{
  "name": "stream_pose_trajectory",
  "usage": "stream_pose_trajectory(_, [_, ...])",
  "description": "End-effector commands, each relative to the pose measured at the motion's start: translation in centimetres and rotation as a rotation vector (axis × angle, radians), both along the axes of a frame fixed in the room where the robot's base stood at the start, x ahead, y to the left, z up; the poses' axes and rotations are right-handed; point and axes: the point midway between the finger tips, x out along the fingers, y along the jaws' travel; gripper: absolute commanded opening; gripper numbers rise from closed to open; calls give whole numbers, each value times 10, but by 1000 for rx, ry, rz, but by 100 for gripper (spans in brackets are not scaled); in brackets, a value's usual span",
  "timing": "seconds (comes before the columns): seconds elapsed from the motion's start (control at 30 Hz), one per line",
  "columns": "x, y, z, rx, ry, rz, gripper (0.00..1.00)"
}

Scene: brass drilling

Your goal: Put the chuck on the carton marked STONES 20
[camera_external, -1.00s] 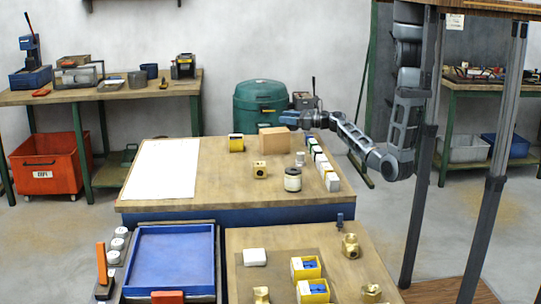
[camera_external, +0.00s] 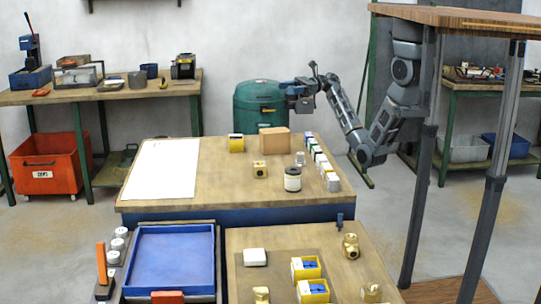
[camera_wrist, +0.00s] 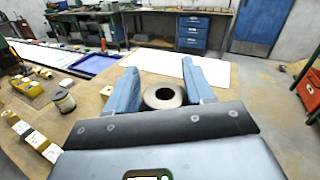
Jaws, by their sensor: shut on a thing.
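My gripper (camera_external: 290,90) is raised above the table's far edge, by the plain brown carton (camera_external: 274,141). In the wrist view my gripper (camera_wrist: 159,68) has its blue fingers closed on the chuck (camera_wrist: 163,96), a dark round piece with a hole through it. A row of small cartons (camera_external: 333,183) stands along the table's right side; several also show in the wrist view (camera_wrist: 40,142). No label reading STONES 20 is legible, so I cannot tell which carton it is.
A yellow box (camera_external: 236,143) is farther back. A white sheet (camera_external: 163,170) covers the table's left. A green drum (camera_external: 263,108) stands behind. The table's middle front is clear.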

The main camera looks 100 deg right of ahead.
Motion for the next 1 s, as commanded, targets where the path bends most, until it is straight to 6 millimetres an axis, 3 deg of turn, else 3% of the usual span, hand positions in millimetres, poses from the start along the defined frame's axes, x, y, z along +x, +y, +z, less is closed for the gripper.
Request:
stream_pose_trajectory(0.3, [49,40,-35,4,1,1,0])
stream_pose_trajectory(0.5, [71,57,-53,1,-1,-1,0])
stream_pose_trajectory(0.67, [77,61,-60,1,-1,-4,0])
stream_pose_trajectory(1.0, [77,61,-97,2,-1,-4,0])
